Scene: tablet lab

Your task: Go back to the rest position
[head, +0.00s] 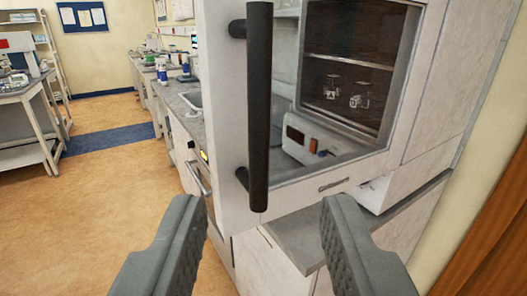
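My gripper (265,222) shows at the bottom of the head view. Its two grey fingers are wide apart and nothing is between them. A black upright handle (259,110) on a pale cabinet door or frame (222,120) stands just beyond and above the fingertips. The fingers look apart from the handle.
The cabinet holds a white device (318,138) and small glass vessels (359,101) behind glass. A grey counter (300,237) lies below it. A lab bench (170,95) runs along behind, and a shelf table (30,110) stands at left. The tan floor (105,190) at left is clear.

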